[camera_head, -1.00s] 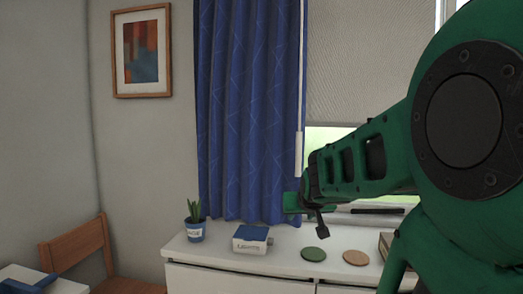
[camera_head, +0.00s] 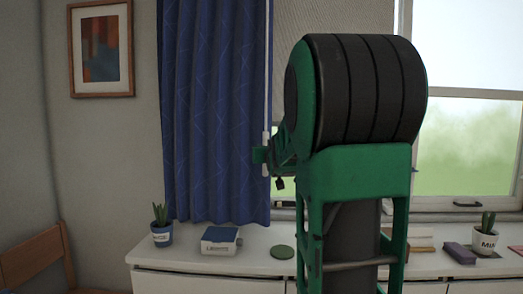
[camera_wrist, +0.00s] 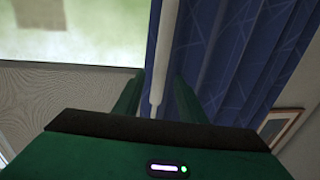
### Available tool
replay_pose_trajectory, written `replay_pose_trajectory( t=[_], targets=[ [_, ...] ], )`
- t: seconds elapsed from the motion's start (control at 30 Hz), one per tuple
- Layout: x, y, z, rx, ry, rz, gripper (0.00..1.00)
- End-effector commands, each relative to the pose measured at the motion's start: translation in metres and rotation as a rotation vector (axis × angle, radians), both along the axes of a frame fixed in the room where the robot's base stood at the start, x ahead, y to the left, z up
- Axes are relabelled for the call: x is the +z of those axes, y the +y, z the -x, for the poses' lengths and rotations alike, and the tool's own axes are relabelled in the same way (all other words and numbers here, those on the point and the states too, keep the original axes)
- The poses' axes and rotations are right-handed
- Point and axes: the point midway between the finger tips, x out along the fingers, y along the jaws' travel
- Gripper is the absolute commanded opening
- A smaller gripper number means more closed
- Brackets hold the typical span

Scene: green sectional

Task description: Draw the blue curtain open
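The blue curtain (camera_head: 212,110) hangs closed in folds over the left part of the window; its edge also fills the right side of the wrist view (camera_wrist: 235,60). A white wand (camera_head: 267,150) hangs along the curtain's right edge, with a thicker handle at its lower end. My gripper (camera_head: 262,157) is at the height of that handle. In the wrist view my gripper's two green fingers (camera_wrist: 157,98) are apart, with the wand (camera_wrist: 162,60) between them. Gaps show on both sides of the wand, so I see no grip on it.
A white cabinet (camera_head: 180,252) stands below the window. A wooden chair (camera_head: 35,258) is at lower left.

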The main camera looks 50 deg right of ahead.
Motion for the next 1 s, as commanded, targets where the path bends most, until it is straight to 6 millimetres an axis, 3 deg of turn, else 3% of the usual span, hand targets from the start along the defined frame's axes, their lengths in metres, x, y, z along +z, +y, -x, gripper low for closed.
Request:
replay_pose_trajectory(
  t=[0.3, 0.77, 0.9, 1.0],
  targets=[
    [0.000, -0.025, -0.032, 0.001, 0.000, -0.001, 0.37],
    [0.000, -0.030, -0.039, 0.000, 0.001, -0.001, 0.37],
    [0.000, -0.030, -0.039, 0.000, 0.001, -0.001, 0.04],
    [0.000, -0.030, -0.039, 0.000, 0.001, -0.001, 0.00]
  ],
)
